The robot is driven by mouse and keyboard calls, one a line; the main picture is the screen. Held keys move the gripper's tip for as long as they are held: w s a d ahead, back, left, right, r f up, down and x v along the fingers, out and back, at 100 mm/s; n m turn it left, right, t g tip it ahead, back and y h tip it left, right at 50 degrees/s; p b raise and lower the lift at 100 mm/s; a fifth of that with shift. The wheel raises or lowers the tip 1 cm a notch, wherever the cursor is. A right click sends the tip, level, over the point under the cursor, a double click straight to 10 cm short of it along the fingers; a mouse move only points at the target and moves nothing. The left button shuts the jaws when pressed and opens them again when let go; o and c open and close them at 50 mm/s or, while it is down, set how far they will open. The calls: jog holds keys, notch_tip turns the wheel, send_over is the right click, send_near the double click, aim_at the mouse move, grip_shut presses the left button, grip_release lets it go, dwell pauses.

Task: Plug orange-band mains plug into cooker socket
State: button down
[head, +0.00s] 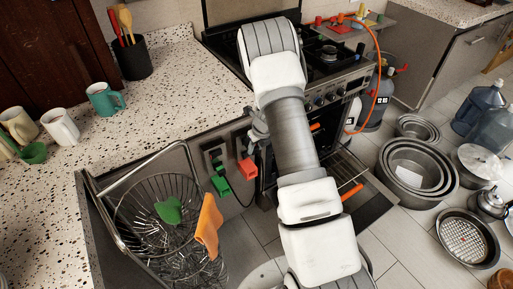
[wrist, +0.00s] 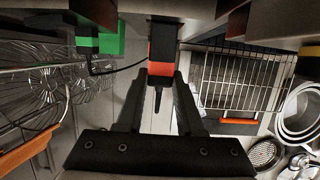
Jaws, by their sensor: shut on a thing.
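The orange-band mains plug (wrist: 161,75) is black with an orange-red band and a short black cable tail. In the wrist view it lies between the fingers of my gripper (wrist: 160,88), which is shut on it. Its black body points at the dark socket housing on the cabinet front; I cannot tell whether it is seated. In the head view, an orange-red block (head: 247,168) appears to be this plug, below a dark wall socket (head: 241,139). My arm hides most of the gripper there. A green-band plug (head: 220,185) is at the left socket (head: 214,154); its green part also shows in the wrist view (wrist: 112,39).
A wire basket (head: 150,215) with an orange cloth (head: 208,226) stands left of the sockets. The cooker (head: 335,88) is to the right, with an open oven rack (wrist: 238,78). A black cable runs by the green plug. Metal pans (head: 418,170) sit on the floor at right.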

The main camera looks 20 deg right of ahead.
jog(key=shift+w+a+p, duration=0.15)
jog(key=shift+w+p, duration=0.35)
jog(key=shift+w, duration=0.25)
jog(key=shift+w+a+p, duration=0.15)
jog(key=shift+w+p, duration=0.35)
jog(key=shift+w, duration=0.2)
jog(key=shift+c, duration=2.3)
grip_release()
jog(key=shift+r, duration=0.1)
jog(key=p+v, duration=0.2)
jog(key=v, duration=1.5)
jog(key=shift+r, duration=0.15)
